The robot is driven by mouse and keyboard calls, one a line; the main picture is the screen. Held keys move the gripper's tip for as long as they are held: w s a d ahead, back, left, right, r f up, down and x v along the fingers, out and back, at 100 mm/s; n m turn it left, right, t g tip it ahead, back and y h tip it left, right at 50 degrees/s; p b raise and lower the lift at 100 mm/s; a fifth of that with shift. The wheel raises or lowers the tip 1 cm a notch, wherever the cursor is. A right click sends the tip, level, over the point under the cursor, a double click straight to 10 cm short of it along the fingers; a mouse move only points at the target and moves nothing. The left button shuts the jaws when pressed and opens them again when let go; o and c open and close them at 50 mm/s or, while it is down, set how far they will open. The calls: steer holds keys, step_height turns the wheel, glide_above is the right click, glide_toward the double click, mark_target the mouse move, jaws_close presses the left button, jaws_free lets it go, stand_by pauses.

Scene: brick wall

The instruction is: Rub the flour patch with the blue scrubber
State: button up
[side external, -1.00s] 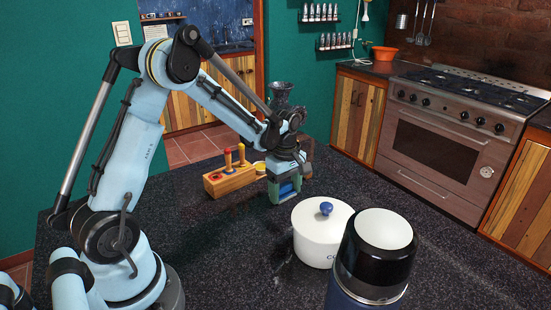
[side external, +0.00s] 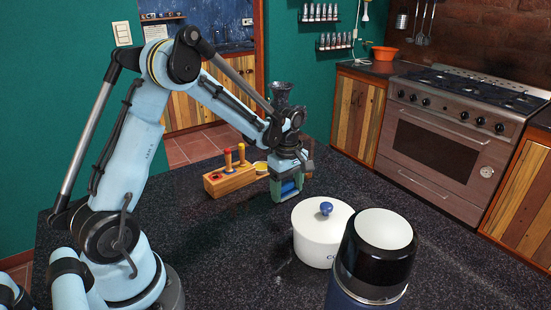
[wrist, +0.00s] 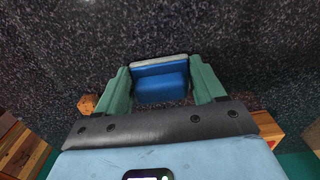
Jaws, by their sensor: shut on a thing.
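The blue scrubber (side external: 289,187) is between the green fingers of my gripper (side external: 288,190), low over the dark speckled counter beyond the white pot. In the wrist view the scrubber (wrist: 160,87) shows a blue block with a pale grey edge along its far side. The fingers of my gripper (wrist: 163,88) press on it from left and right. I cannot tell whether the scrubber touches the counter. No flour patch shows clearly; a faint pale smear lies on the counter just left of the pot, and I cannot tell if it is flour.
A white lidded pot (side external: 321,240) with a blue knob and a dark canister (side external: 375,262) stand at the front right. A wooden block (side external: 230,181) with upright handles is left of my gripper.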

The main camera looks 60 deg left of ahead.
steer(key=shift+d+r, duration=0.1)
steer(key=shift+r, duration=3.75)
